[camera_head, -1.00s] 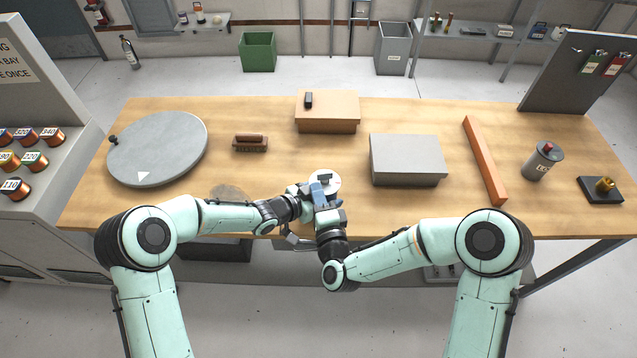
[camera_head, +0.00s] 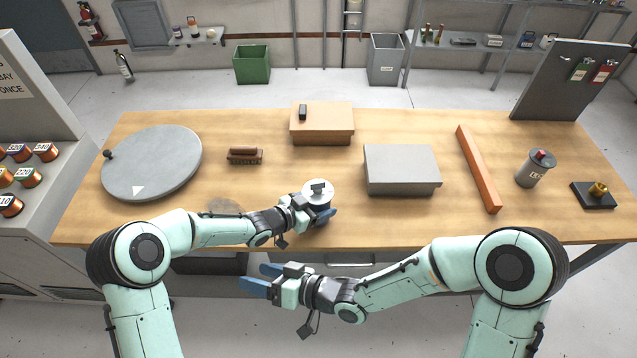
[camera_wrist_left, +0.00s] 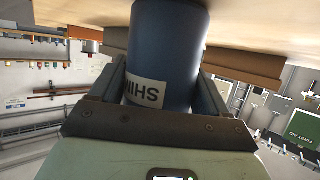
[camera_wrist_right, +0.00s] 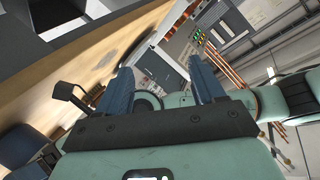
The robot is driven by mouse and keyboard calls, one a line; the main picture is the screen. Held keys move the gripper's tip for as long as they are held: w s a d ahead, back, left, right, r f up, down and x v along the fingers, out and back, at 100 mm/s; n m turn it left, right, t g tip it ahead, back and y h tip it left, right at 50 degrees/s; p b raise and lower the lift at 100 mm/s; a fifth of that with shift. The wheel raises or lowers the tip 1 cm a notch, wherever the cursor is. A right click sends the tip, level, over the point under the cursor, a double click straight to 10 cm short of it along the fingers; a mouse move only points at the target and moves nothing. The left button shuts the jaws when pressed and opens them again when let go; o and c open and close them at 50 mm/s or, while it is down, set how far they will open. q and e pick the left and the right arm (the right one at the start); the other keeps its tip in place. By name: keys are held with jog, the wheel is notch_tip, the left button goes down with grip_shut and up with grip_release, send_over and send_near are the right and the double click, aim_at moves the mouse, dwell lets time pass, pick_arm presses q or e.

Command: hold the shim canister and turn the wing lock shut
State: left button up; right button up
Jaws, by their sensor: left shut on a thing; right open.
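The shim canister (camera_head: 318,202) stands upright near the front edge of the bench, with a round white lid. The dark wing lock (camera_head: 319,187) sits on top of the lid, its bar lying roughly left to right in the head view. My left gripper (camera_head: 316,214) is shut around the canister's side. The left wrist view shows the blue canister body (camera_wrist_left: 165,50) with its white SHIM label between the fingers, upside down there. My right gripper (camera_head: 256,277) is open and empty, off the front edge of the bench, fingers pointing left, apart from the canister and the wing lock.
A grey box (camera_head: 401,168) stands right of the canister, with an orange bar (camera_head: 478,168) beyond it. A grey canister (camera_head: 535,169) stands far right.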

jog(key=s+f+n+g+h, duration=0.2)
jog(key=s+f+n+g, duration=0.15)
jog(key=n, duration=0.55)
jog(key=n+t+h, duration=0.9)
jog(key=n+t, duration=0.3)
jog(key=n, duration=1.1)
send_near(319, 184)
jog(key=x, duration=1)
jog(key=shift+w, duration=0.15)
